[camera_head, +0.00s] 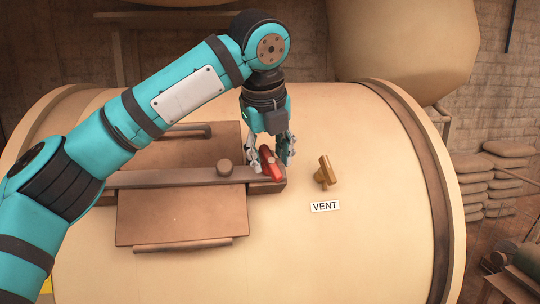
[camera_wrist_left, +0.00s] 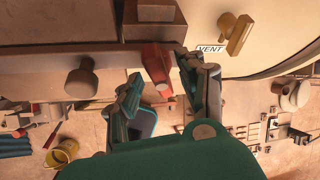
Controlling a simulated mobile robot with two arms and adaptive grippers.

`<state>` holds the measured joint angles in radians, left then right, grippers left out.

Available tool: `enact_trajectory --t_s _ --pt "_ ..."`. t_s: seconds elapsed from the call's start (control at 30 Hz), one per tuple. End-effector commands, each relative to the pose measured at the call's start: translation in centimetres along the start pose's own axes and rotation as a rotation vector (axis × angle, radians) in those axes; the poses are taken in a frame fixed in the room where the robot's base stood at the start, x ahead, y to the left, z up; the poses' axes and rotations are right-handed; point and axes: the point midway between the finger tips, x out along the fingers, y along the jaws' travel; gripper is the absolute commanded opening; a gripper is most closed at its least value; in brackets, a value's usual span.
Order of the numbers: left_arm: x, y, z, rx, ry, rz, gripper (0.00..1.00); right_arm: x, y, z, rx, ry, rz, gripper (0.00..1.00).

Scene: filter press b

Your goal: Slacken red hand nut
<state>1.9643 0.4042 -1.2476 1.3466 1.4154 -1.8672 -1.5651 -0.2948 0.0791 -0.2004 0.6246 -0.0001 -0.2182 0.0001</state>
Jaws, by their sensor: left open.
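The red hand nut (camera_head: 270,164) sits at the right end of a brown bar across the hatch on the large cream vessel. My left gripper (camera_head: 272,158) reaches down over it from above, with its fingers apart and the nut between or just beside them. In the left wrist view the red hand nut (camera_wrist_left: 156,66) shows just beyond the open fingertips of my left gripper (camera_wrist_left: 165,90). I cannot tell whether either finger touches it. My right gripper is in neither view.
A brass vent handle (camera_head: 325,173) stands to the right of the nut, above a VENT label (camera_head: 325,206). A round brown knob (camera_head: 224,168) stands on the bar (camera_head: 150,179) to the left. A brown hatch plate (camera_head: 180,212) lies beneath. Stacked sacks (camera_head: 490,180) are at the right.

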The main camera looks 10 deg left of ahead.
Motion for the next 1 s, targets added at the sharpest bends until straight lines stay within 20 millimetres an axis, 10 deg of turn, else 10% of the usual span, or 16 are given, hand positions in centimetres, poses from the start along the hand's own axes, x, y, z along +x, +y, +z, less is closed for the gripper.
enact_trajectory --t_s 0.47,0.77,1.0 --pt "1.4 0.0 0.0 0.0 0.001 0.0 0.39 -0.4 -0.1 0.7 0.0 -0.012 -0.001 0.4" --pt "1.4 0.0 0.0 0.0 0.001 0.0 0.0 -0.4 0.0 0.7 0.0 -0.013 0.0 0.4" --pt "1.4 0.0 0.0 -0.003 0.001 -0.002 0.0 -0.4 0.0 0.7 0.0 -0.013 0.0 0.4"
